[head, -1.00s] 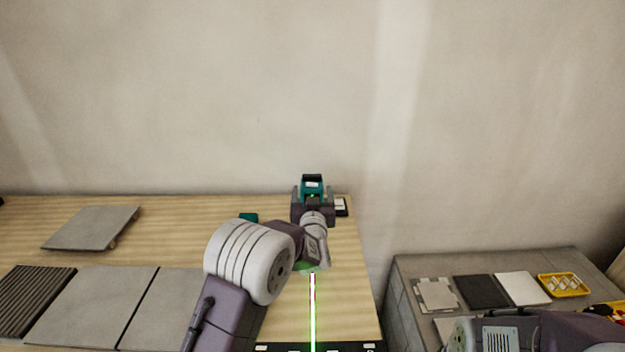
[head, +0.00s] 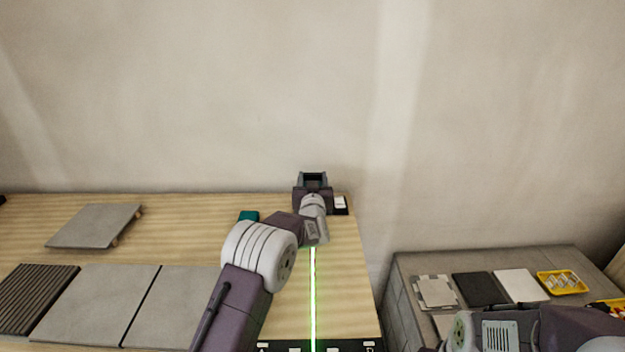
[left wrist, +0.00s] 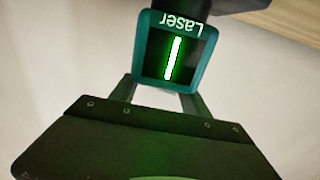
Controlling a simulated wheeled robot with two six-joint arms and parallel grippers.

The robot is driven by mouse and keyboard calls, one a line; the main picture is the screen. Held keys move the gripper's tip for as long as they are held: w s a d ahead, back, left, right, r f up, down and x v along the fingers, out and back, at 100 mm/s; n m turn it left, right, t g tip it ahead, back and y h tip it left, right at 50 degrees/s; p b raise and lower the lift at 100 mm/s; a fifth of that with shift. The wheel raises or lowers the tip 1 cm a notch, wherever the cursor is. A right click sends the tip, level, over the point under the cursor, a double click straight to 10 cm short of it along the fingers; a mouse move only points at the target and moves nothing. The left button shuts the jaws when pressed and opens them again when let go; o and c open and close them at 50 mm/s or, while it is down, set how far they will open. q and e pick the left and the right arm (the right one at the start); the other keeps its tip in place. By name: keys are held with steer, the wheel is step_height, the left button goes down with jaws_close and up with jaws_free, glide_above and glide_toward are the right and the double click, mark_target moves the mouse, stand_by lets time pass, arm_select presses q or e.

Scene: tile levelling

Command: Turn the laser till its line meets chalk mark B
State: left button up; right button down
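The teal laser (left wrist: 204,66) shows large in the left wrist view, with an upside-down "Laser" label and a glowing green line in its dark window. In the head view my left gripper (head: 313,180) is at the laser at the table's back edge and hides most of it. In the left wrist view the gripper's fingers (left wrist: 163,97) reach to the laser, but whether they press on it cannot be told. The green line (head: 313,300) runs down to the dark strip (head: 313,345) at the bottom, between its two middle white marks. My right gripper is out of view.
Grey tiles (head: 95,305) lie on the wooden table (head: 345,290) at left, with a tilted tile (head: 95,226) behind. A small teal object (head: 248,216) lies left of my arm. The grey side bench (head: 410,265) holds sample squares and a yellow tray (head: 562,283).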

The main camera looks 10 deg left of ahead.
arm_select(q)
steer(key=shift+f+h+b, duration=0.25)
steer(key=shift+h+b, duration=0.05)
steer(key=shift+b, duration=0.15)
steer(key=shift+r+m+h+b, duration=0.15)
steer(key=shift+m+h+b, duration=0.15)
steer(key=shift+m+b, duration=0.1)
steer(key=o, duration=1.4)
steer(key=shift+s, duration=0.1)
steer(key=s, duration=0.6)
steer(key=s+d, duration=0.1)
steer(key=s, duration=0.2)
